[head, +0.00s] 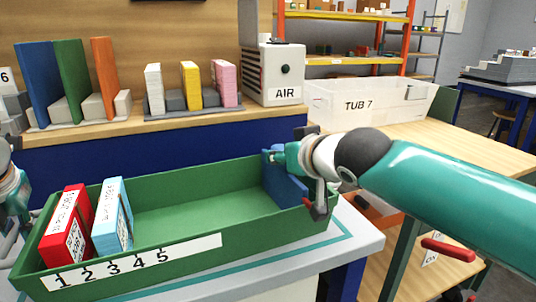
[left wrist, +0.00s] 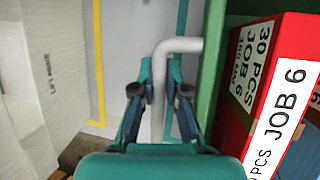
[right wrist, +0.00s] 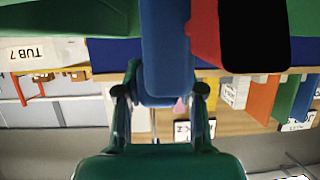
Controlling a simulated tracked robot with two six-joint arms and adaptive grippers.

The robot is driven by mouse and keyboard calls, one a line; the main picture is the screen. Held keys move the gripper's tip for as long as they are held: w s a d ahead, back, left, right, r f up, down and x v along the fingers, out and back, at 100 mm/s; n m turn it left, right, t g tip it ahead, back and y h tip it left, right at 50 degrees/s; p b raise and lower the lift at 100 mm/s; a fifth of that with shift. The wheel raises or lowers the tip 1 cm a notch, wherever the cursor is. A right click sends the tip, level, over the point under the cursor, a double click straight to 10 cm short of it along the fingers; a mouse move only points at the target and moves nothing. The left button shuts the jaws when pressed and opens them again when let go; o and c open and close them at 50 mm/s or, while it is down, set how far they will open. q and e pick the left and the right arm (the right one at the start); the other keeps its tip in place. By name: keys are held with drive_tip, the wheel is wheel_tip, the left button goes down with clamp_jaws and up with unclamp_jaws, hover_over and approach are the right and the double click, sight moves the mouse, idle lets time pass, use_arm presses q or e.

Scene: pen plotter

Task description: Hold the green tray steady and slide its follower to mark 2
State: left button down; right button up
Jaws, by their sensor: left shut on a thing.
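The long green tray (head: 205,262) lies on a light bench, with a strip numbered 1 to 5 (head: 130,262) on its front wall. Its blue follower (head: 280,181) stands near the right end, well right of mark 5. A red box (head: 66,226) and a light blue box (head: 113,217) stand at the left end. My left gripper (left wrist: 159,92) is shut on the grey handle (left wrist: 157,118) at the tray's left end. My right gripper (right wrist: 165,92) has its fingers on either side of the follower's blue tab (right wrist: 166,50); whether they press on it is unclear.
A shelf behind holds coloured boards (head: 72,75), small blocks (head: 190,84) and a white AIR box (head: 273,75). A white bin marked TUB 7 (head: 370,103) stands at the back right. The tray floor between the light blue box and the follower is clear.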

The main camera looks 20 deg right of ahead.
clamp_jaws()
drive_tip(key=shift+a, duration=0.1)
drive_tip(key=s+a, duration=0.1)
drive_tip(key=a, duration=2.7)
drive_tip(key=shift+s+a, duration=0.25)
drive_tip(key=shift+a, duration=0.1)
drive_tip(key=shift+f, duration=0.1)
drive_tip(key=o, duration=0.5)
unclamp_jaws()
drive_tip(key=shift+d, duration=0.1)
drive_tip(key=shift+d, duration=0.15)
